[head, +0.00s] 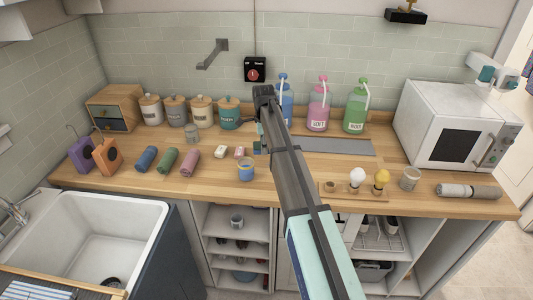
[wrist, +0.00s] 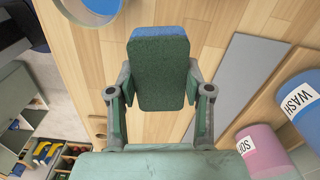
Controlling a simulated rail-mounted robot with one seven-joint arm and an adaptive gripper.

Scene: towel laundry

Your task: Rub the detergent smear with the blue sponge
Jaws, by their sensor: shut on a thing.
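The blue sponge (wrist: 158,70) is between the fingers of my gripper (wrist: 159,85) in the wrist view. Its dark green face is toward the camera and a blue band shows along its far edge. In the head view a small blue-green block (head: 257,147), likely the sponge, shows beside my arm, low over the counter. I cannot tell whether it touches the wood. My gripper is shut on the sponge. I can make out no detergent smear in either view; my arm and the sponge hide part of the counter.
The wooden counter (head: 225,182) has a blue-rimmed cup (head: 246,170) in front of the sponge. White and pink soap bars (head: 221,152) lie to the left. A grey mat (head: 335,147) and pump bottles (head: 318,110) stand right and behind. A microwave (head: 450,128) is at the right.

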